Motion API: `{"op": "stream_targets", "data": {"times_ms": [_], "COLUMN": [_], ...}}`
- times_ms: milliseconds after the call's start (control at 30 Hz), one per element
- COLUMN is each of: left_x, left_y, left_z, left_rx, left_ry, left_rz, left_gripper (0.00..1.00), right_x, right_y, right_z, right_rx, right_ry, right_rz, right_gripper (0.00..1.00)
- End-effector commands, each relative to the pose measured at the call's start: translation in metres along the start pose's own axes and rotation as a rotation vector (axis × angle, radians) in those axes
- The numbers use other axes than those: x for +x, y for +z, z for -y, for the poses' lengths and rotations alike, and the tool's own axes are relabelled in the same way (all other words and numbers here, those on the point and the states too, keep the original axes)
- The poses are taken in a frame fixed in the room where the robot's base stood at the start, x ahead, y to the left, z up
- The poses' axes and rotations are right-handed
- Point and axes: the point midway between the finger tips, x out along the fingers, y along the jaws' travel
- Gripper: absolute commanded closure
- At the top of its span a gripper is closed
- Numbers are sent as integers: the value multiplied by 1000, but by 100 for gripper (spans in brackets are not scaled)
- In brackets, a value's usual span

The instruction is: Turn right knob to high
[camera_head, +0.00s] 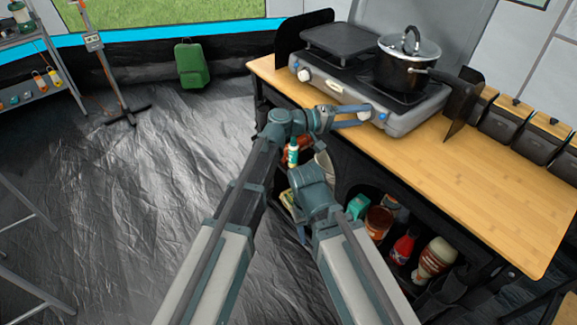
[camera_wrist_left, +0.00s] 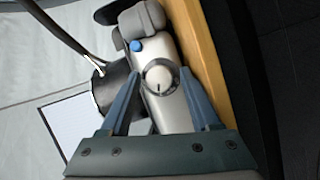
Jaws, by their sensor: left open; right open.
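The right knob (camera_wrist_left: 161,76) of the camping stove (camera_head: 406,121) is round and silver with a darker ring. In the left wrist view its small dark mark points down the picture. My left gripper (camera_head: 366,114) is open at the stove's front, with one finger on each side of the knob. I cannot tell whether the fingers touch it. In the head view the gripper covers most of this knob. The left knob (camera_head: 304,74) is white and uncovered. My right gripper (camera_head: 312,187) is low in front of the counter; its fingers are hard to make out.
A black lidded pot (camera_head: 400,73) stands on the right burner, its handle pointing right. A griddle (camera_head: 340,42) covers the left burner. A blue button (camera_wrist_left: 136,45) is close to the right knob. The wooden counter (camera_head: 500,185) is bare at right; shelves with bottles are below.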

Motion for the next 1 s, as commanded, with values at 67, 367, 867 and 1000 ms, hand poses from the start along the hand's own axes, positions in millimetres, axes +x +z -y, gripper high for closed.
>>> {"op": "stream_targets", "data": {"times_ms": [67,367,867,1000], "left_x": [-1,-1,-49,-73], "left_y": [-3,0,10,14], "left_z": [-8,-13,-32,-42], "left_rx": [96,582,1021,1019], "left_ry": [-44,-249,-440,-439], "left_rz": [3,31,53,53], "left_gripper": [28,28,28,28], "right_x": [-18,-60,-100,-110], "right_y": [1,4,6,6], "right_z": [-2,-6,-10,-10], "right_rx": [0,0,0,0], "right_ry": [0,0,0,0], "right_rz": [0,0,0,0], "right_gripper": [50,50,50,50]}}
